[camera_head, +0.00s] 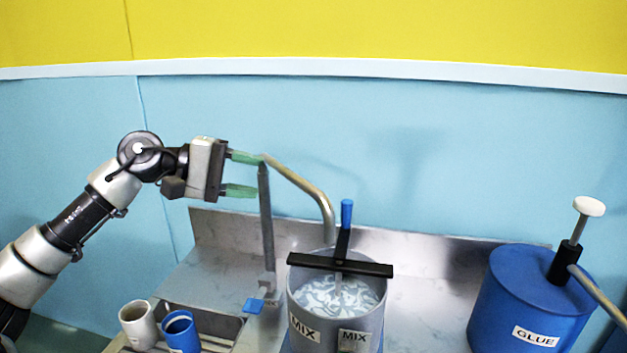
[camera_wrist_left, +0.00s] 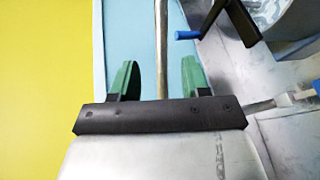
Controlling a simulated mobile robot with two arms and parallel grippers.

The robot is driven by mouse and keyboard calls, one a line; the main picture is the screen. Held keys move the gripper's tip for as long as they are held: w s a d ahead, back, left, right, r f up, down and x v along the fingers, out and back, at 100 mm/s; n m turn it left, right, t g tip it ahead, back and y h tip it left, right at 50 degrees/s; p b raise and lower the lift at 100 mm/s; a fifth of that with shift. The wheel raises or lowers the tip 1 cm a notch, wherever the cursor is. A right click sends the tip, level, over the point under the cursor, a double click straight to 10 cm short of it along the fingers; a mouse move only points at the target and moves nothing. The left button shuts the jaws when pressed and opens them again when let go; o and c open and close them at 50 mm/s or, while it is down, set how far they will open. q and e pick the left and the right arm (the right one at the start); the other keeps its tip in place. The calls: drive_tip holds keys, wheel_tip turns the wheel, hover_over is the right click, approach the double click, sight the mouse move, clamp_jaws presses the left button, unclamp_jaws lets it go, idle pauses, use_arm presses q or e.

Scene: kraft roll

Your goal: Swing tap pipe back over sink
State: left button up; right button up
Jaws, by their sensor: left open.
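The pipe's near end is hidden behind the gripper body. My right gripper is out of view.
The bucket holds a pale swirled mix and a stirrer with a black crossbar (camera_head: 345,265) and blue handle (camera_head: 347,213). A white cup (camera_head: 138,325) and a blue cup (camera_head: 181,332) stand at the sink. A blue glue drum (camera_head: 520,300) with a pump stands right.

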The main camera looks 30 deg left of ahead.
sight(300, 185)
use_arm(q)
drive_tip(key=shift+m, duration=0.3)
drive_tip(key=p+x, duration=0.6)
drive_tip(key=x, duration=0.3)
drive_tip(key=shift+w+d, duration=0.1)
drive_tip(key=shift+d, duration=0.05)
drive_tip(key=shift+w+d+f, duration=0.15)
drive_tip(key=shift+d, duration=0.1)
drive_tip(key=shift+c, duration=0.4)
clamp_jaws()
